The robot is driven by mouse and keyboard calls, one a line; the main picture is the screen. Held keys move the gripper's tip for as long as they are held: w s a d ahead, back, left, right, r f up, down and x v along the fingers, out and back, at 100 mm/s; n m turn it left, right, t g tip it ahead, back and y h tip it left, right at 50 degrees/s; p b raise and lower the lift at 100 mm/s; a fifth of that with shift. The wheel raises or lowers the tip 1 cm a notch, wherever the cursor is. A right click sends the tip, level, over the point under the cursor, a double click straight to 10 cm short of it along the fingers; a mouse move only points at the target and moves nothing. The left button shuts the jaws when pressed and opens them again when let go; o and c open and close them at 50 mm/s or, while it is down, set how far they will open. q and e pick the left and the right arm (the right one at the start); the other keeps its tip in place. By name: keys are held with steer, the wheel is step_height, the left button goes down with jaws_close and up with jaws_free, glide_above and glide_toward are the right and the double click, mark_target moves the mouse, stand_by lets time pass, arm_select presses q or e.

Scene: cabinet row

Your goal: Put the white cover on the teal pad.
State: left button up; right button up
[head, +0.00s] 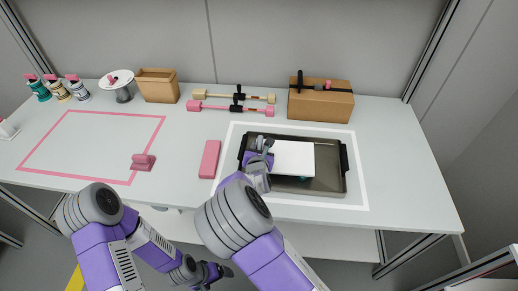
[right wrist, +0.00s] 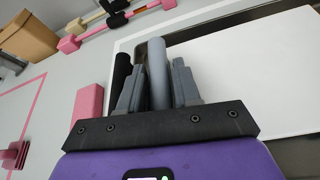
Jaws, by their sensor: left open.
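The white cover (head: 293,155) is a flat white panel over the dark tray (head: 330,184); it fills the right of the right wrist view (right wrist: 240,75). A sliver of the teal pad (head: 303,178) shows at the cover's near edge; the rest is hidden. My right gripper (head: 264,148) is at the cover's left edge. In the right wrist view its fingers (right wrist: 157,90) are closed on a grey bar (right wrist: 157,65) that looks like the cover's handle; the join is hidden. My left gripper (head: 218,272) is open, low in front of the table.
A pink block (head: 209,158) lies left of the tray, and a pink handled piece (head: 143,162) farther left. Cardboard boxes (head: 321,104), two bars (head: 230,107) and bottles stand along the back. The pink-outlined area and right table end are mostly clear.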

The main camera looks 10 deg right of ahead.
steer(key=o, duration=0.3)
steer(key=shift+r, duration=0.1)
steer(key=p+v, duration=0.3)
steer(key=v, duration=0.9)
steer(key=shift+p, duration=0.35)
